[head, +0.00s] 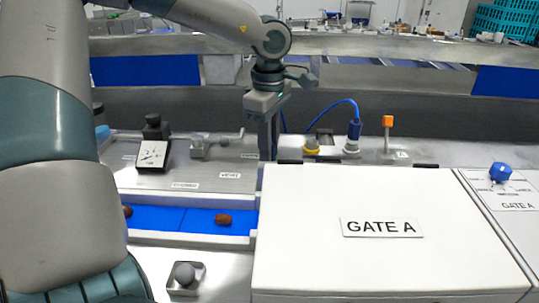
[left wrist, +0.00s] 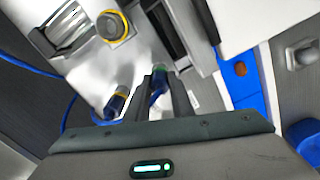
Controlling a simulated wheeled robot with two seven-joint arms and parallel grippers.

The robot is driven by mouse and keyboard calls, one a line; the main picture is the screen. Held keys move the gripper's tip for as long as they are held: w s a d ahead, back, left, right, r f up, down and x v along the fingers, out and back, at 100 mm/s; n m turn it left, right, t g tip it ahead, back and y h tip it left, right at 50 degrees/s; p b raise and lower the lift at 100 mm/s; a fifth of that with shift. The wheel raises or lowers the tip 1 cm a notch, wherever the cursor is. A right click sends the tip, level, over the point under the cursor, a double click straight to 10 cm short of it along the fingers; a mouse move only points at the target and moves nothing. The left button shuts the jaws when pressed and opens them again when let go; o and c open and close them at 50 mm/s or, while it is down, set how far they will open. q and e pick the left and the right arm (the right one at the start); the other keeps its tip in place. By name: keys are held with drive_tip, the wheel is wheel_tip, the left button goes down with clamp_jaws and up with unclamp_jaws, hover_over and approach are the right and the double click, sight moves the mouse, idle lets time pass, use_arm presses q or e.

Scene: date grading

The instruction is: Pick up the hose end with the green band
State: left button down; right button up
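In the left wrist view, a blue hose end with a green band (left wrist: 160,68) stands between the fingers of my left gripper (left wrist: 161,84). The fingers lie close on both sides of it, but I cannot tell whether they press on it. In the head view, my left gripper (head: 269,142) points down behind the white box's left corner and hides this hose end. My right gripper is in neither view.
A yellow-ringed fitting (head: 311,146) and an orange-topped post (head: 388,122) stand near the hose ends. The white GATE A box (head: 340,260) fills the front right. A gauge (head: 152,154) stands left, behind a blue channel (head: 180,218) holding brown dates.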

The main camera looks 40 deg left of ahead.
sight(274, 146)
use_arm(q)
drive_tip(key=shift+r, duration=0.1)
drive_tip(key=shift+r+b, duration=0.5)
drive_tip(key=r, duration=0.1)
drive_tip(key=r+b, duration=0.1)
drive_tip(key=d+r+b, duration=0.1)
drive_tip(key=shift+w+r, duration=0.1)
drive_tip(key=shift+w, duration=0.15)
drive_tip(key=w+d+r+b, duration=0.3)
drive_tip(key=d+r, duration=0.3)
drive_tip(key=d, duration=0.3)
drive_tip(key=shift+w+d+r+b, duration=0.3)
drive_tip(key=shift+w+d, duration=0.05)
drive_tip(key=shift+w, duration=0.3)
